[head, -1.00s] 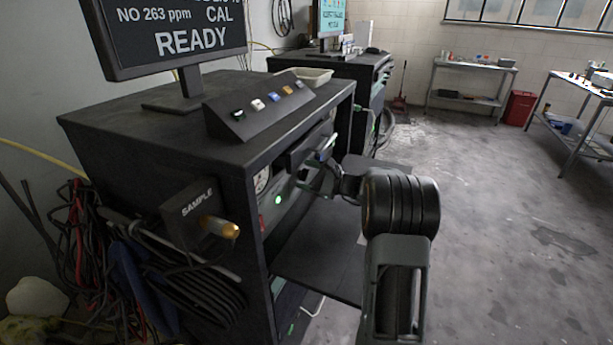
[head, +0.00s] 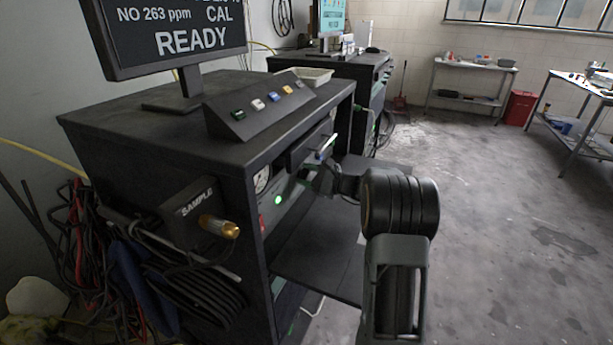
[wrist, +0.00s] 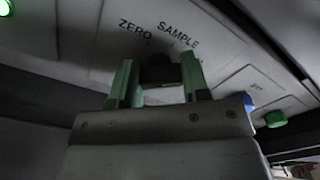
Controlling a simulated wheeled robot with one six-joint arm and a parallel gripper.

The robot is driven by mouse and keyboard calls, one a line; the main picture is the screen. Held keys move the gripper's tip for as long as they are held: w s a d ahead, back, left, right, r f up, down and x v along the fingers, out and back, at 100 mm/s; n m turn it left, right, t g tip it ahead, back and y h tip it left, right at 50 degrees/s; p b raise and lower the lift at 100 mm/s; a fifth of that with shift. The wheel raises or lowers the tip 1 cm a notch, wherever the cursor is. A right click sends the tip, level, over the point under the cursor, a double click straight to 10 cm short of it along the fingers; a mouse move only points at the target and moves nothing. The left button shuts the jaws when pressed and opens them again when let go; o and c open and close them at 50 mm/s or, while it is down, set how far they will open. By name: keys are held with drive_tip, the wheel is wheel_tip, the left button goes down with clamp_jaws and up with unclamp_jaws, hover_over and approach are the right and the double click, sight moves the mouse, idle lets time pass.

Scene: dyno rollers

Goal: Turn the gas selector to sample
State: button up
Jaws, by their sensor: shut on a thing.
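The gas selector knob (wrist: 160,72) is a dark knob on a grey panel in the wrist view, below the printed words ZERO and SAMPLE. My gripper (wrist: 158,80) has green fingers, one on each side of the knob, and is shut on it. Which word the knob points at cannot be made out. In the head view my gripper (head: 316,182) is at the front of the black cabinet (head: 95,125), under its top. The knob is hidden there.
A green-lit lamp (head: 278,200) is on the cabinet front. A sloped button box (head: 262,110) and a monitor (head: 175,35) reading READY stand on top. A SAMPLE box with a brass fitting (head: 220,227) is on the side. In the wrist view, blue and green buttons (wrist: 276,119) are to the right.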

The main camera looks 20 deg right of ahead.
drive_tip(key=shift+f, duration=0.1)
drive_tip(key=shift+f+n+b, duration=0.2)
drive_tip(key=shift+n+b, duration=0.3)
drive_tip(key=shift+b, duration=0.7)
drive_tip(key=n+b, duration=0.2)
drive_tip(key=b, duration=0.2)
drive_tip(key=shift+f, duration=0.15)
drive_tip(key=n+b, duration=0.4)
drive_tip(key=b, duration=0.2)
drive_tip(key=shift+s+a+b, duration=0.1)
drive_tip(key=shift+b, duration=0.25)
drive_tip(key=n+b, duration=0.2)
drive_tip(key=b, duration=0.1)
drive_tip(key=shift+r+n, duration=0.2)
drive_tip(key=shift+n, duration=0.1)
drive_tip(key=shift+r, duration=0.1)
drive_tip(key=o, duration=0.9)
